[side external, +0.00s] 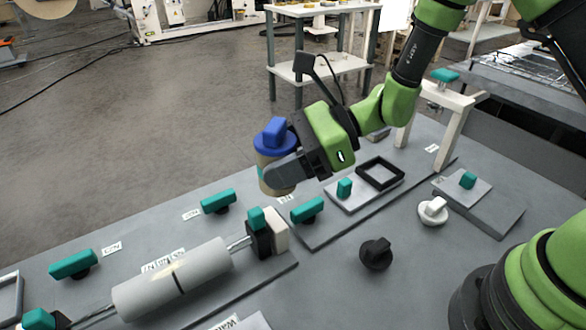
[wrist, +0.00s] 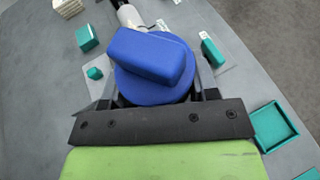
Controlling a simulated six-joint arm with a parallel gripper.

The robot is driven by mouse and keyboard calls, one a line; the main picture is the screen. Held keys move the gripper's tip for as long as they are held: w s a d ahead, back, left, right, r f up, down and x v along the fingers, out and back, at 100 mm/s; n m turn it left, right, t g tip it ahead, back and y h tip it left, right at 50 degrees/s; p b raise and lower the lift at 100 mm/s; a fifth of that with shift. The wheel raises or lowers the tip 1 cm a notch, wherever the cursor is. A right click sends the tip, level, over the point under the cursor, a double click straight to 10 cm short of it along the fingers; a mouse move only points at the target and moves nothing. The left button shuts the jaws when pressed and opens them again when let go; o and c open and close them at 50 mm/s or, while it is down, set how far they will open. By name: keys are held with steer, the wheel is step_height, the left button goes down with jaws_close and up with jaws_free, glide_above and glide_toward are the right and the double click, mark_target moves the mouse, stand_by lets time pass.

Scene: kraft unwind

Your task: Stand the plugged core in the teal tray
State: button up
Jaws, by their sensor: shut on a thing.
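My gripper (side external: 283,170) is shut on the plugged core, a tan cardboard tube (side external: 266,178) with a blue plug (side external: 275,137) in its top. The core is held roughly upright above the bench. In the wrist view the blue plug (wrist: 150,65) fills the middle between the fingers and hides the tube below it. The teal tray (wrist: 274,127), shallow and square with a raised rim, lies at the lower right of the wrist view, apart from the core. I cannot make the tray out in the side view.
A grey roll on a shaft (side external: 175,280) lies at the front left. Teal-handled parts (side external: 218,201) stand around it. A black frame (side external: 380,174), a black knob (side external: 376,253), a white knob (side external: 433,211) and a cream stand (side external: 445,98) are to the right.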

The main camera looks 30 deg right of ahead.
steer(key=w+d+r+m+t+h, duration=0.1)
steer(key=w+d+m+t+h, duration=0.6)
steer(key=w+d, duration=0.75)
steer(key=shift+m+y, duration=0.3)
steer(key=shift+y, duration=0.4)
steer(key=f, duration=0.5)
steer(key=a+f, duration=0.1)
steer(key=f, duration=0.4)
steer(key=w+f, duration=0.1)
steer(key=f, duration=0.3)
steer(key=shift+a+f, duration=0.15)
steer(key=shift+f, duration=0.25)
steer(key=shift+f, duration=0.1)
steer(key=o, duration=1)
steer(key=shift+c, duration=0.2)
